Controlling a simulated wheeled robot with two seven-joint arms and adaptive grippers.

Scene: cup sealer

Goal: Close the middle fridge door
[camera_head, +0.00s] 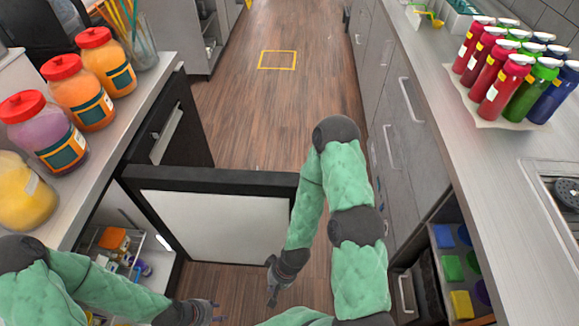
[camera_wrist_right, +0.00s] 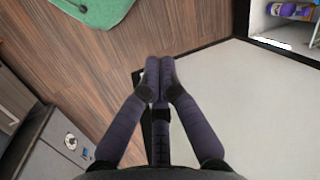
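A fridge door (camera_head: 215,220) stands open across the aisle at the left counter, with its white inner panel and dark frame facing me; I take it as the middle one. In the right wrist view its white panel (camera_wrist_right: 255,90) fills the right side.
Another dark door with a handle (camera_head: 168,135) stands behind the open one. Fridge shelves (camera_head: 120,245) hold small items. Jars with red lids (camera_head: 65,80) stand on the left counter (camera_head: 150,85). Bottles (camera_head: 500,85) stand on the right counter. Wooden floor (camera_head: 260,110) lies clear beyond.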

